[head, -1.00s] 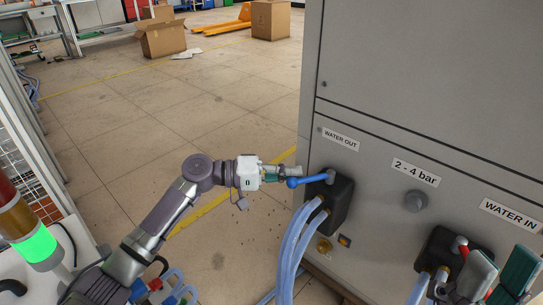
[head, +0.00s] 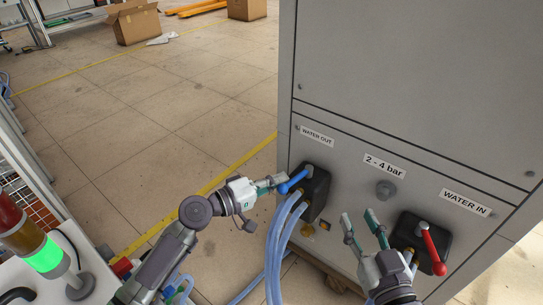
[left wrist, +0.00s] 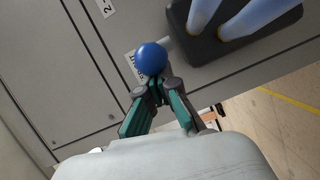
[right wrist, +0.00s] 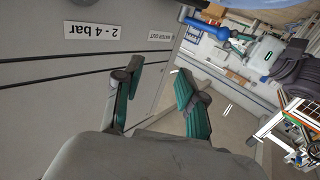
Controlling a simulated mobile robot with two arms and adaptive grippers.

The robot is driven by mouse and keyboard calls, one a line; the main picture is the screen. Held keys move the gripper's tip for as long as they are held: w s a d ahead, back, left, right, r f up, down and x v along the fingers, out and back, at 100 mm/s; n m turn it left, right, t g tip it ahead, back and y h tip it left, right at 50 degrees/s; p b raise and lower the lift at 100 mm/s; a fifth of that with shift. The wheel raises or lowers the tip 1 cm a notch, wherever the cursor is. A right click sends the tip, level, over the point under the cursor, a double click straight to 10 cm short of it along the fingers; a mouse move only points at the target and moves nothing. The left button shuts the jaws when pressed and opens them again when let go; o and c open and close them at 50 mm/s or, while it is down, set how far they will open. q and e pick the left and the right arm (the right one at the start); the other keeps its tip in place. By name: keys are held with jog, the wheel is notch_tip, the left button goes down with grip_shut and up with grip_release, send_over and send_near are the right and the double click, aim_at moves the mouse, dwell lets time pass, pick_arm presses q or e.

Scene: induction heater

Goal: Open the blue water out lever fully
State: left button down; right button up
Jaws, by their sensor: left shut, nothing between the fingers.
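The blue water out lever (head: 293,182) sits on a black valve block (head: 316,192) under the "WATER OUT" label. Its ball end points left and slightly down in the head view. My left gripper (head: 279,182) is shut, with its fingertips at the lever's ball end. In the left wrist view the blue ball (left wrist: 152,58) lies just beyond the closed fingertips (left wrist: 158,88), not between them; whether they touch I cannot tell. The lever (right wrist: 207,28) also shows in the right wrist view. My right gripper (head: 359,222) is open and empty before the panel.
A red lever (head: 432,250) on the water in block (head: 408,232) is close to my right gripper. Open floor (head: 130,130) lies left of the cabinet.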

pick_arm(q)
jog(key=shift+s+d+p, duration=0.4)
jog(key=shift+s+p, duration=0.15)
jog(key=shift+p, duration=0.1)
pick_arm(e)
notch_tip(320, 180, down, 7)
jog(key=s+d+g+h, duration=0.1)
jog(key=s+g, duration=0.1)
jog(key=g, duration=0.2)
jog(key=shift+s+d+r, duration=0.15)
jog(key=shift+d+r, duration=0.05)
jog(key=shift+d, duration=0.1)
pick_arm(q)
jog(key=shift+f, duration=0.1)
